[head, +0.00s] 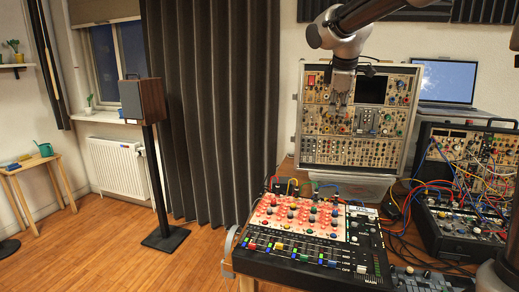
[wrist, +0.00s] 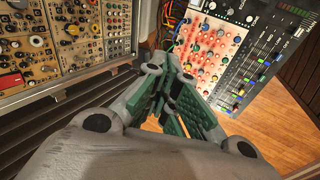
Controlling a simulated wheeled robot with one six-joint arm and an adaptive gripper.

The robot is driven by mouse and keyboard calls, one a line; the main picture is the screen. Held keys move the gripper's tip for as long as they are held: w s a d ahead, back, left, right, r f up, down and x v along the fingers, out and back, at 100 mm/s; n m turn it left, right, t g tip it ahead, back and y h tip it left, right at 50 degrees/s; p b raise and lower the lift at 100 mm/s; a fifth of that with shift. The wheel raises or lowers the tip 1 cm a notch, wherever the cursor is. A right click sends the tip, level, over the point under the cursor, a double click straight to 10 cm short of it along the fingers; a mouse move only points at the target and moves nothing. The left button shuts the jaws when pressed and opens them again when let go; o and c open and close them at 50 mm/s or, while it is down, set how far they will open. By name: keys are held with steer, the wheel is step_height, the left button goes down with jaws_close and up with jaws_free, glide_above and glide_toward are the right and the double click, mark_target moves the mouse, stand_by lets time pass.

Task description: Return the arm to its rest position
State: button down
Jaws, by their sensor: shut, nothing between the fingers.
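My gripper (head: 341,101) hangs down from my arm in the upper right of the head view, in front of the beige modular synth case (head: 318,150). It also shows in the wrist view (wrist: 178,88), with its green-padded fingers together and nothing between them. My arm reaches in from the top right of the head view and bends at a joint above the case. The gripper is above and behind the mixer (head: 300,235) with red knobs and coloured faders. I cannot tell the exact gap between gripper and case.
A second synth case (head: 470,165) with tangled patch cables stands at the right. A laptop (head: 447,82) is behind it. A speaker (head: 142,100) on a black stand, a grey curtain (head: 222,110) and a wooden side table (head: 35,168) are at the left. Open wooden floor (head: 120,265) lies at lower left.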

steer(key=s+d+f+m, duration=0.3)
steer(key=s+d+m, duration=0.1)
steer(key=s, duration=0.7)
steer(key=s+d+f+m, duration=0.4)
steer(key=s+m, duration=0.1)
steer(key=s, duration=0.7)
steer(key=s+d+f+m+y, duration=0.1)
steer(key=s+d+f+m, duration=0.2)
steer(key=s, duration=0.8)
steer(key=shift+s+d+f+m+g, duration=0.2)
steer(key=shift+s+d+m+g, duration=0.15)
steer(key=shift+d+m, duration=0.7)
steer(key=shift+a, duration=0.1)
